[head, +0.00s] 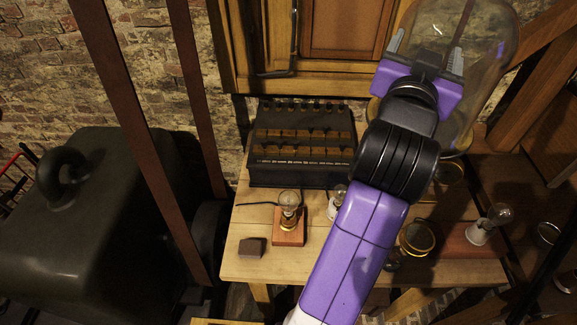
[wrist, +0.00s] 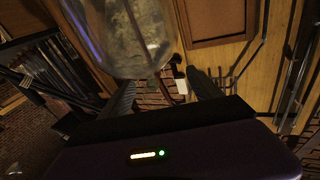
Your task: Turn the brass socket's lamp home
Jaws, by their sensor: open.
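A clear lamp (head: 289,198) stands upright in a brass socket (head: 288,222) on a reddish wooden block (head: 289,238), near the left part of the bench. Whether the lamp is fully seated cannot be told. My gripper (head: 428,48) is raised high, up and to the right of that lamp and well apart from it. Its fingers are spread and hold nothing. In the wrist view my gripper (wrist: 162,84) also shows apart fingers, with the brass socket and lamp out of sight.
A large glass jar (head: 487,48) stands close by my gripper; it fills the upper wrist view (wrist: 135,35). Another lamp (head: 339,192) in a white socket is partly hidden by my arm. A small dark block (head: 251,248) sits on the bench (head: 245,217).

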